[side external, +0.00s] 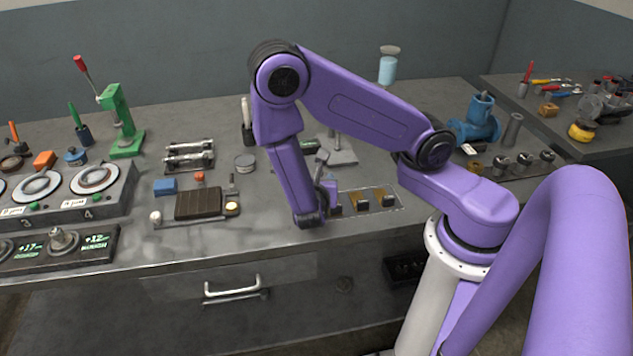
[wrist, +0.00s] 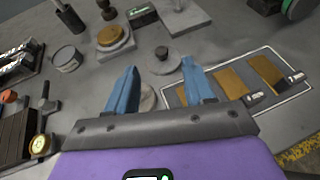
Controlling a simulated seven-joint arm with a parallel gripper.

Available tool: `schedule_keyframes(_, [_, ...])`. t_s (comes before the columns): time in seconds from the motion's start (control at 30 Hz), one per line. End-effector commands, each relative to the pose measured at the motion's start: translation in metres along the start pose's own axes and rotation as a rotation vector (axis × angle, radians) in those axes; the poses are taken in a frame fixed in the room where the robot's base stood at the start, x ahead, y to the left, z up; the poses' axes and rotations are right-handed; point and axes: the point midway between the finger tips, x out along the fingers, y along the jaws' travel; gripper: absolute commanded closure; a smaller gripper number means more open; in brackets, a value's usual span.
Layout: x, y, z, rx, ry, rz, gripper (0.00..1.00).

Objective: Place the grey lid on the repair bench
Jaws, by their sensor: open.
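A round grey lid-like disc with a dark knob (wrist: 163,61) lies on the grey worktop in the wrist view, just beyond my fingertips. Another pale round disc (wrist: 148,98) shows partly between the fingers. My gripper (wrist: 160,75) is open, with its two blue fingers apart and nothing held between them. In the side external view my gripper (side external: 318,205) is low over the front part of the workbench (side external: 270,215), and my arm hides the lid there. No label shows which surface is the repair bench.
A marked rectangle with tan pads (wrist: 240,80) lies right of my fingers. A small round tin (wrist: 67,57) and a dark ribbed block (wrist: 14,132) are on the left. Fixtures stand behind. A second table (side external: 560,120) with tools is at the far right.

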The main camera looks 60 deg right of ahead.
Motion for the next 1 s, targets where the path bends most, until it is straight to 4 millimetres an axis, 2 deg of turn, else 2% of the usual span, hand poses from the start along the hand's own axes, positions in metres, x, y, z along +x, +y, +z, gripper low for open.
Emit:
schedule_keyframes(0.23, [-0.015, -0.002, 0.004, 0.035, 0.012, -0.012, 0.47])
schedule_keyframes(0.47, [-0.040, -0.020, 0.027, 0.273, 0.128, -0.116, 0.47])
schedule_keyframes(0.77, [-0.092, -0.059, 0.044, 0.595, 0.434, -0.298, 0.47])
schedule_keyframes(1.0, [-0.148, -0.092, 0.053, 0.779, 0.763, -0.438, 0.47])
